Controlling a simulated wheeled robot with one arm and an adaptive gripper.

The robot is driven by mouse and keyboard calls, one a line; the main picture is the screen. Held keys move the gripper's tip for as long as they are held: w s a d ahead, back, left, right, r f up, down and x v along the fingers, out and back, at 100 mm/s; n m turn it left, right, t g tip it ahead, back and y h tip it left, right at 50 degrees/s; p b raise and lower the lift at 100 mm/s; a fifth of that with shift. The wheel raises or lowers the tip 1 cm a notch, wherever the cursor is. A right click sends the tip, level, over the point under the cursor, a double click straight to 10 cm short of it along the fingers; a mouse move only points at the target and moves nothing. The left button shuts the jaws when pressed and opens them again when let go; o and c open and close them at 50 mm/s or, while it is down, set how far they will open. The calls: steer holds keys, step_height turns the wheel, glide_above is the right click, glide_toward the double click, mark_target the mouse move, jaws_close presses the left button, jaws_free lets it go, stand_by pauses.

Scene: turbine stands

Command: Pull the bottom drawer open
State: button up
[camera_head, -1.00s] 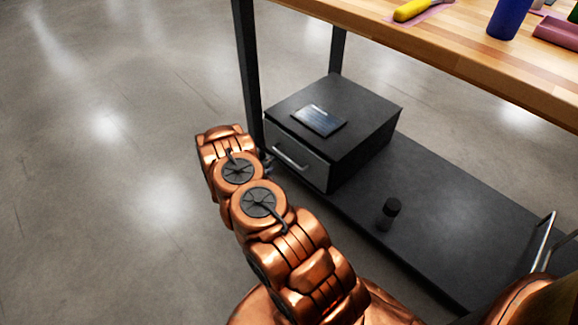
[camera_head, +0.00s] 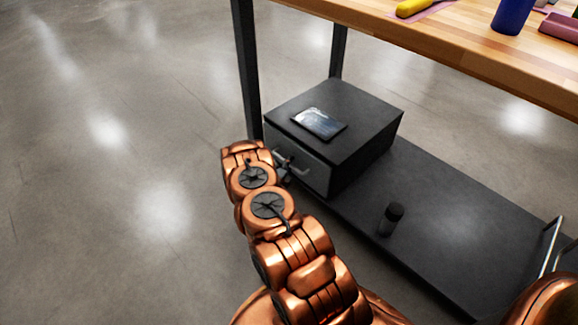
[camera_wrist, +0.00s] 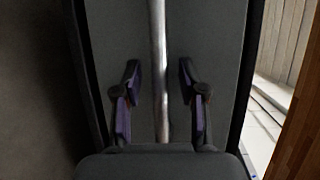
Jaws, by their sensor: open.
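The bottom drawer is the grey front (camera_head: 316,179) of a dark box on the low shelf, and it looks shut. Its silver bar handle (camera_head: 302,171) is partly hidden by my gripper (camera_head: 284,164) in the head view. In the wrist view the handle (camera_wrist: 159,40) runs lengthwise between the two fingers of my gripper (camera_wrist: 159,75). The fingers stand open, with a gap on each side of the bar. The drawer front (camera_wrist: 205,40) fills the space behind the handle.
A dark flat tablet-like object (camera_head: 320,124) lies on top of the drawer box (camera_head: 365,115). A small black cylinder (camera_head: 391,218) stands on the low shelf (camera_head: 440,230). A table leg (camera_head: 246,75) rises beside the box. The floor to the left is clear.

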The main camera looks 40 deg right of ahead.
steer(key=shift+d, duration=0.2)
steer(key=shift+w, duration=0.1)
jaws_close()
stand_by(0.5)
